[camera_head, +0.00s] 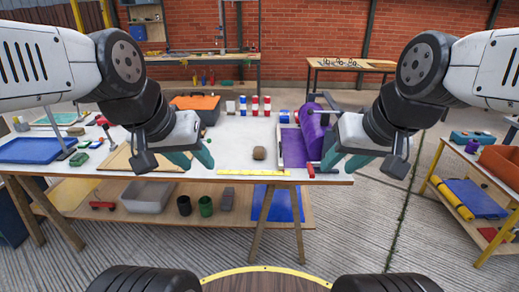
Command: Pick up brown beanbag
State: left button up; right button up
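A small brown beanbag (259,153) lies on the white table top (232,140), near its front edge and about midway between my two grippers. My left gripper (192,162) is to the left of the beanbag, above the front part of the table. Its teal fingers are spread apart with nothing seen between them. My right gripper (344,164) is to the right of the beanbag, by the table's front right corner. Its teal fingers are also apart and look empty. Neither gripper touches the beanbag.
A purple roll (312,130) in a red-handled device stands right of the beanbag. A yellow ruler (253,172) lies along the front edge. Behind are an orange toolbox (197,106) and several striped cans (255,105). A blue tray (37,150) lies left. The table around the beanbag is clear.

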aim_at(258, 151)
jog(key=i+j, duration=1.15)
jog(key=i, duration=0.3)
jog(key=l+z, duration=0.05)
